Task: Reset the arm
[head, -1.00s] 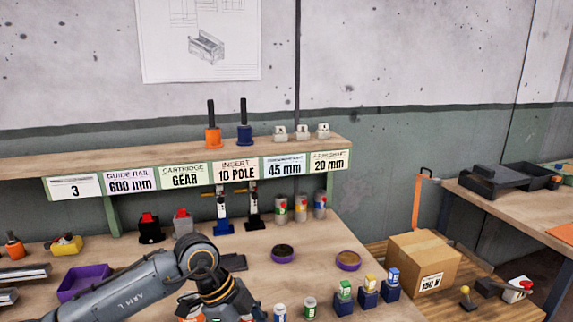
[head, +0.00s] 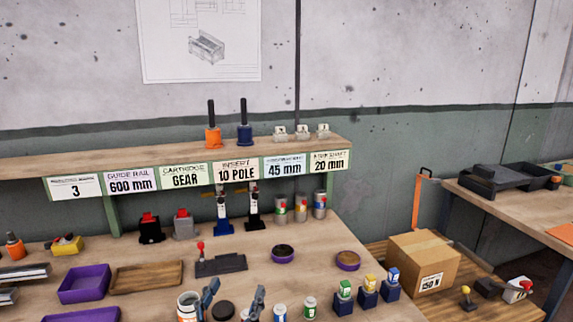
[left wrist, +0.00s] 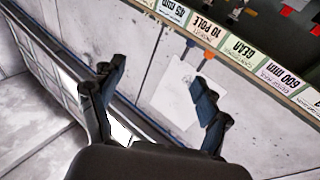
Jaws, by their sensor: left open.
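My left gripper (head: 236,289) shows at the bottom of the head view, its two dark fingers upright and apart, over the front of the workbench (head: 215,280). It is open, with nothing between its fingers. In the left wrist view the spread fingers (left wrist: 157,70) also show empty, with the wall and the label strip beyond, tilted and upside down. The rest of my left arm is below the head view. My right gripper is in neither view.
Purple trays (head: 84,284), a wooden tray (head: 147,276) and a black fixture (head: 220,264) lie on the bench. A white jar (head: 188,306) stands close left of my fingers. The labelled shelf (head: 100,160) is behind; a cardboard box (head: 423,262) is at right.

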